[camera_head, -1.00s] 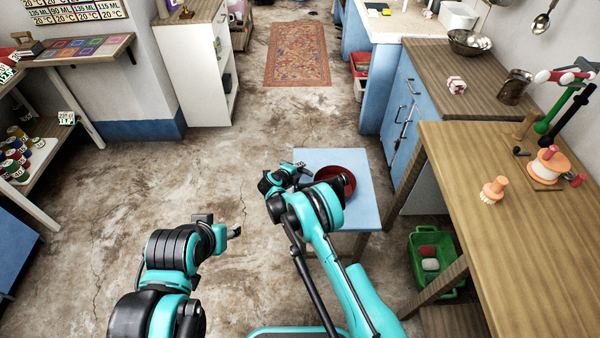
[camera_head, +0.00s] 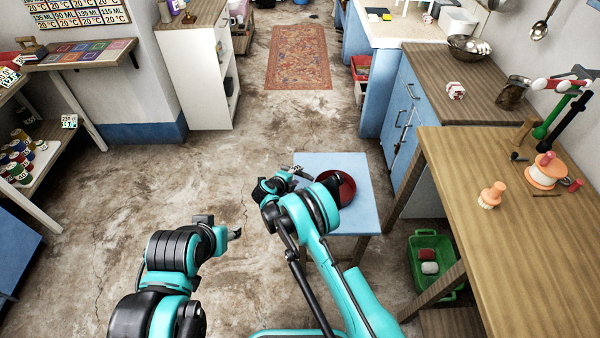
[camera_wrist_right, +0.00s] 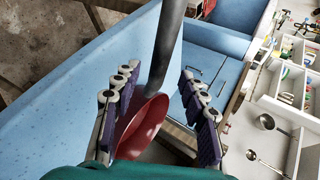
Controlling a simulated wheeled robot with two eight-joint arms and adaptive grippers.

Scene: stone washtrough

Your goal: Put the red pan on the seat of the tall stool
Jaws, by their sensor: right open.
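The red pan (camera_head: 341,187) rests on the pale blue stool seat (camera_head: 357,217), partly hidden by my right arm. In the right wrist view the red pan (camera_wrist_right: 143,127) shows below its dark grey handle, which passes between my fingers. My right gripper (camera_wrist_right: 157,75) is open, with one finger on each side of the handle and a gap visible on the right. My right gripper (camera_head: 296,173) is over the left part of the seat in the head view. My left gripper (camera_head: 233,234) hangs over the floor to the left, away from the stool; its jaw opening is unclear.
A wooden table (camera_head: 510,250) stands right of the stool, with a green crate (camera_head: 434,263) under it. Blue cabinets (camera_head: 404,105) stand behind. The floor left of the stool is clear, up to the patterned rug (camera_head: 298,56).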

